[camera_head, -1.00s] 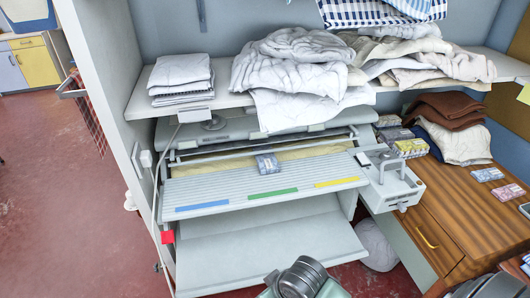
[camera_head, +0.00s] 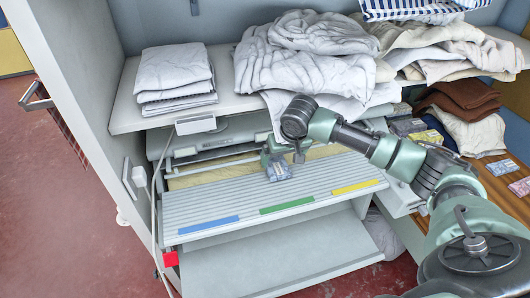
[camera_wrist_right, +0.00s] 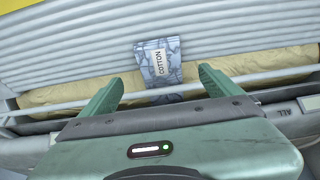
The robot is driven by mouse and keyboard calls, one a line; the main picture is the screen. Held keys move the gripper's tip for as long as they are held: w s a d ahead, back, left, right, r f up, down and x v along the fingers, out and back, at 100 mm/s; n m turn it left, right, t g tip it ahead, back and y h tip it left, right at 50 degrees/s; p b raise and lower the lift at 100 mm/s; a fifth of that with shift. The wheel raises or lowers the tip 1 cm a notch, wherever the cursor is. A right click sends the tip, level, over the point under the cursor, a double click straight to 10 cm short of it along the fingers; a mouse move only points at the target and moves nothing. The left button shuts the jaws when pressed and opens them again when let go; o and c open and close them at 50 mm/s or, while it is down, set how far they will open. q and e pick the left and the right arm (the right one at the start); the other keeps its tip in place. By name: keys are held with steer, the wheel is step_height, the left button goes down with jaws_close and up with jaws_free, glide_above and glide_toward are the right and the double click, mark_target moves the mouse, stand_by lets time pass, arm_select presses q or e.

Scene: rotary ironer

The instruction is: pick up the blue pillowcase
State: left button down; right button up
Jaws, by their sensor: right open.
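The blue pillowcase (camera_head: 278,171) is a small folded blue patterned packet lying on the ribbed feed board (camera_head: 240,203) of the ironer, at its back edge by the rail. In the right wrist view the pillowcase (camera_wrist_right: 159,57) carries a white label reading COTTON. My right gripper (camera_head: 273,155) is over the back of the board, close to the pillowcase. In the wrist view its green fingers (camera_wrist_right: 160,78) are apart, one on each side of the packet's near end, with gaps on both sides. My left gripper does not show.
A shelf (camera_head: 226,109) above the ironer bears folded white linen (camera_head: 174,70) and a heap of white cloths (camera_head: 305,60). A yellowish padded roller (camera_wrist_right: 60,92) and a rail lie along the board's back. Brown cloths (camera_head: 460,95) and packets lie at the right.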

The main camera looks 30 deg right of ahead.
mark_target(279, 170)
steer(key=shift+s+f+p, duration=0.15)
steer(key=shift+f+p, duration=0.25)
steer(key=shift+f, duration=0.2)
steer(key=shift+s+f+p, duration=0.15)
steer(key=shift+f+p, duration=0.2)
steer(key=shift+f, duration=0.2)
steer(key=x, duration=0.3)
steer(key=shift+w+a+f+p, duration=0.1)
steer(key=shift+w+p, duration=0.15)
steer(key=shift+p, duration=0.05)
steer(key=shift+w+f, duration=0.25)
steer(key=shift+f, duration=0.2)
steer(key=shift+s, duration=0.1)
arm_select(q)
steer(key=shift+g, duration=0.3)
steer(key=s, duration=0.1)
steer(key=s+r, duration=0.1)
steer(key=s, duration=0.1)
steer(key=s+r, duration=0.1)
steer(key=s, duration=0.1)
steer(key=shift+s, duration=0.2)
arm_select(e)
steer(key=c, duration=1.5)
